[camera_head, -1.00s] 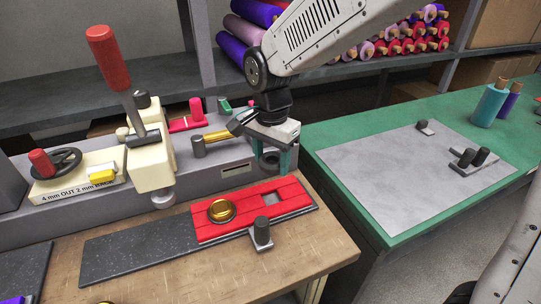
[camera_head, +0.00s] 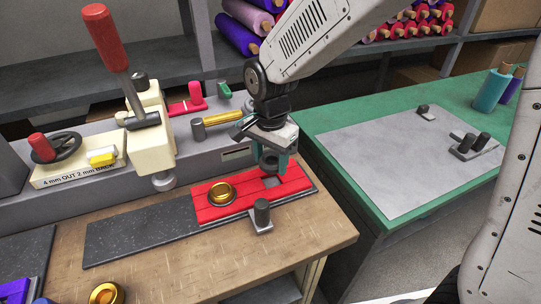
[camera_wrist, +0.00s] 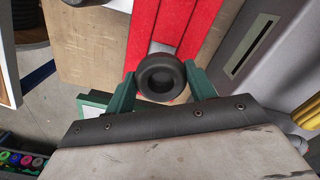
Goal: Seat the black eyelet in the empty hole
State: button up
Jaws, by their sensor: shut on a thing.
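My gripper (camera_head: 272,160) is shut on the black eyelet (camera_wrist: 160,77), a dark ring with its open centre facing the wrist camera. In the head view the eyelet (camera_head: 269,161) hangs just above the right end of the red felt strip (camera_head: 240,204). The empty hole (camera_head: 272,182) in the strip shows as a grey patch just below the eyelet. In the wrist view a pale patch of the hole (camera_wrist: 163,47) shows beyond the eyelet's far rim, partly hidden. The eyelet appears apart from the felt. A gold eyelet (camera_head: 222,193) sits in the strip's left part.
The strip lies on a dark speckled board (camera_head: 135,236). A cream press with a red-handled lever (camera_head: 151,143) stands left. A green table (camera_head: 340,122) with a grey sheet is at right.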

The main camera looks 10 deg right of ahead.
jog(key=shift+f, duration=0.1)
dwell(0.6)
jog(key=shift+f, duration=1.6)
jog(key=shift+f, duration=0.65)
dwell(0.3)
jog(key=o, duration=1.2)
notch_tip(320, 180, up, 8)
jog(key=shift+f, duration=0.1)
